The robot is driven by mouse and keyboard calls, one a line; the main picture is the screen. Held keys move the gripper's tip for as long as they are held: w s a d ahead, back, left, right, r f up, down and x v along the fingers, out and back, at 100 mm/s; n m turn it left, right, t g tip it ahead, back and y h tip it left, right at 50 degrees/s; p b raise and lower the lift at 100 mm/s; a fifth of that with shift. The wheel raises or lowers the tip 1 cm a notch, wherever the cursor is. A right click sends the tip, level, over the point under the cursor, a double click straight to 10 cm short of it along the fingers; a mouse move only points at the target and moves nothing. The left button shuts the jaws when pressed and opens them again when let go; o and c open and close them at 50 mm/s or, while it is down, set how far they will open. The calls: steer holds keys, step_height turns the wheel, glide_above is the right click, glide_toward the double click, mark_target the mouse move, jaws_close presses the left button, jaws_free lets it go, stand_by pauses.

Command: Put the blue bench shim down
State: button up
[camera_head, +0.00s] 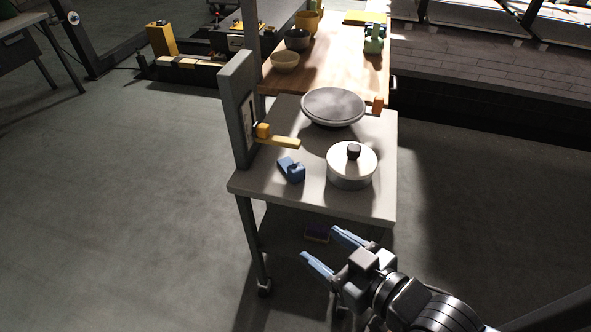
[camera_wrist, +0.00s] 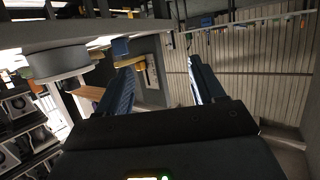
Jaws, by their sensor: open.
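The blue bench shim (camera_head: 291,169), a small blue block with a raised part, rests on the grey top of the small cart (camera_head: 249,181), near its front left. My gripper (camera_head: 319,243) is open and empty, in front of the cart's near edge and apart from the shim. In the wrist view, my two blue fingers stand wide apart with nothing between them (camera_wrist: 160,64). A blue thing that looks like the shim (camera_wrist: 120,47) shows there above the left fingertip.
A lidded pot (camera_head: 351,168) with a black knob stands right of the shim. A round grey disc (camera_head: 333,106) is behind. A yellow lever (camera_head: 284,142) juts from an upright grey panel (camera_head: 237,108) at the left. A wooden bench (camera_head: 335,65) with bowls adjoins the cart.

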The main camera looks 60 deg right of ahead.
steer(key=w+d+f+m+h, duration=0.1)
steer(key=w+d, duration=0.4)
steer(key=w, duration=0.1)
steer(key=m+g+h, duration=0.1)
glide_toward(297, 167)
steer(key=x, duration=0.4)
steer(key=shift+w+a+f+p, duration=0.25)
steer(key=shift+f+p, duration=0.1)
steer(key=shift+f, duration=0.1)
steer(key=shift+d+r+p+x, duration=0.15)
steer(key=shift+p+x, duration=0.15)
steer(key=shift+x, duration=1.7)
steer(key=shift+d+r+p+x, duration=0.15)
steer(key=shift+p+x, duration=0.15)
steer(key=shift+x, duration=1.65)
steer(key=shift+f, duration=0.1)
steer(key=c, duration=1.2)
steer(key=shift+o, duration=0.2)
